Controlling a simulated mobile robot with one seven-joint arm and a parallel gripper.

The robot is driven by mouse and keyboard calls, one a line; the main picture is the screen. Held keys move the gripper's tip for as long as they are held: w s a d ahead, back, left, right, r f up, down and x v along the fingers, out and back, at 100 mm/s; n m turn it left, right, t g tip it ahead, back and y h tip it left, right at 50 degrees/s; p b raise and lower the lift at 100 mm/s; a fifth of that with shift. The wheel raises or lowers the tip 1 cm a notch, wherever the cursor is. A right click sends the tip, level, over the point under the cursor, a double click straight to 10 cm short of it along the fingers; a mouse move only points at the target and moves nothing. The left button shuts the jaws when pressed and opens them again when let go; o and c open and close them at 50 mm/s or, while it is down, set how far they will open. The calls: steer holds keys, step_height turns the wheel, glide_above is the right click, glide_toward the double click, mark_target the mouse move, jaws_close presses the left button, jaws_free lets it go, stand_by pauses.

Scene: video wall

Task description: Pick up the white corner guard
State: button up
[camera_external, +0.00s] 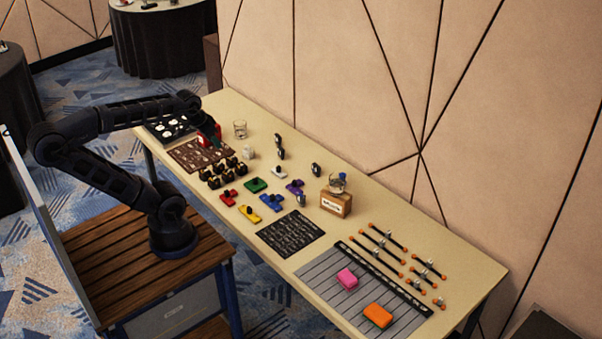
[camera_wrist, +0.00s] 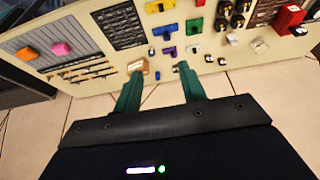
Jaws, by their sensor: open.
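A small white blocky piece (camera_external: 249,153), which looks like the white corner guard, stands on the table behind the black-and-gold pieces. In the external view my arm reaches over the left end of the table; the fingers are hard to make out there. The white piece is clear of the fingers.
Pink (camera_external: 347,278) and orange (camera_external: 378,315) blocks lie at the right. A panelled wall stands behind.

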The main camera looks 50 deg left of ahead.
steer(key=o, duration=0.5)
steer(key=shift+c, duration=0.2)
steer(key=shift+w, duration=0.1)
